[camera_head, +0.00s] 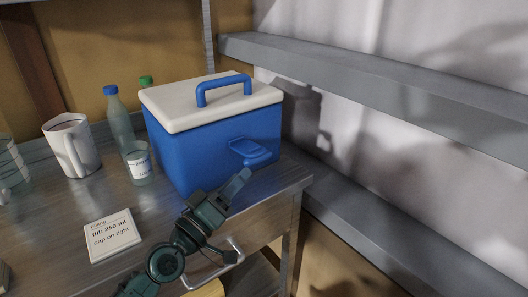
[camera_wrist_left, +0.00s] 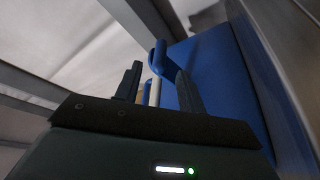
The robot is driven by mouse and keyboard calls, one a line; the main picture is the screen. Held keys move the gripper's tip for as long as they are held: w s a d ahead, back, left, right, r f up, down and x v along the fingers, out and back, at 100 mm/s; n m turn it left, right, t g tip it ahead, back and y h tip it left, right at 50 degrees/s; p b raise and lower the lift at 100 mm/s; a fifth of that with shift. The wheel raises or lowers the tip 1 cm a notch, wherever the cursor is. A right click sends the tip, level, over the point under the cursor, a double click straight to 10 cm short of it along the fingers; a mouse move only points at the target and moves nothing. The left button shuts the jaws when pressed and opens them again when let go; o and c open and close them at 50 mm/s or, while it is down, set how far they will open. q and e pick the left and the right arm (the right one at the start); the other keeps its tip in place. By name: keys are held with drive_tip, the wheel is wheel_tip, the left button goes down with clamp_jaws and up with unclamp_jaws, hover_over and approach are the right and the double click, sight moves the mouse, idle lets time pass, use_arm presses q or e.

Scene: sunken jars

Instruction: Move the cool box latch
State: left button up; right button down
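The cool box (camera_head: 215,140) has a blue body, a white lid and a blue carry handle on top. The blue latch (camera_head: 250,152) sticks out from the side facing me; what looks like the latch shows in the left wrist view (camera_wrist_left: 157,55). My left gripper (camera_head: 241,178) is just below and in front of the latch. In the wrist view its fingers (camera_wrist_left: 157,85) are apart, with the latch ahead of the gap. I cannot tell whether they touch it.
A white mug (camera_head: 72,147), a labelled glass (camera_head: 140,165), a blue-capped bottle (camera_head: 117,115) and a green-capped bottle (camera_head: 147,82) stand left of the box. A card (camera_head: 112,236) lies on the workbench (camera_head: 60,225). Grey shelves (camera_head: 380,75) run along the right wall.

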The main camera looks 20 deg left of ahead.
sight(262, 153)
use_arm(q)
drive_tip(key=p+x, duration=0.1)
drive_tip(key=x, duration=0.8)
drive_tip(key=shift+w, duration=0.1)
drive_tip(key=shift+c, duration=0.4)
clamp_jaws()
